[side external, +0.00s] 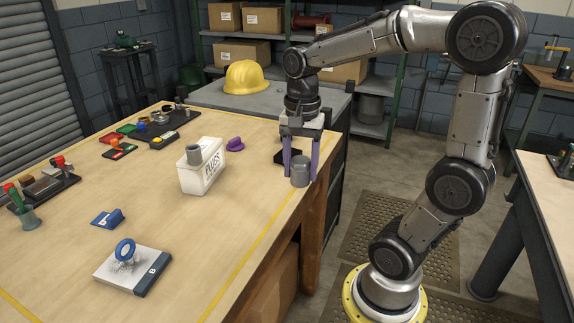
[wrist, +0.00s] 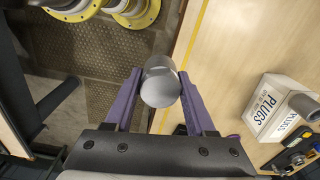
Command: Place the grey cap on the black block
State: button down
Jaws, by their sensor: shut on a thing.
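The grey cap (side external: 300,172), a smooth grey cylinder, is held between the purple fingers of my gripper (side external: 301,168). In the wrist view, the cap (wrist: 160,84) sits between the tips of my gripper (wrist: 160,88), which is shut on it. The cap is near the table's right edge; its height above the table is hard to tell. A flat black piece (side external: 281,156), which looks like the black block, lies just behind and left of the fingers. It is partly hidden by a finger, and its top is not clearly seen.
A white PLUGS box (side external: 203,172) with another grey cylinder (side external: 193,154) at its top stands left of my gripper. A purple part (side external: 235,144) lies between. A blue ring on a grey plate (side external: 120,272) is at the front. The table front right is clear.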

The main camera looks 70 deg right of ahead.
jog(key=shift+s+r+n, duration=0.1)
jog(key=shift+s+n, duration=0.1)
jog(key=shift+n, duration=0.1)
jog(key=shift+w+r+n, duration=0.15)
jog(key=shift+r+n, duration=0.15)
jog(key=shift+r, duration=0.05)
jog(key=w+d+r+n, duration=0.1)
jog(key=w+d, duration=0.2)
jog(key=d, duration=0.6)
jog(key=w+d+r, duration=0.1)
jog(key=w+d, duration=0.1)
jog(key=d, duration=0.7)
jog(key=w+d+f, duration=0.8)
jog(key=w+f, duration=0.1)
jog(key=shift+w+d+f, duration=0.1)
jog(key=shift+w+d, duration=0.05)
jog(key=shift+d, duration=0.15)
jog(key=shift+w+d+f, duration=0.1)
jog(key=shift+w+f, duration=0.05)
jog(key=shift+f, duration=0.8)
jog(key=shift+w+d+f, duration=0.1)
jog(key=shift+f, duration=0.8)
jog(key=shift+f, duration=0.15)
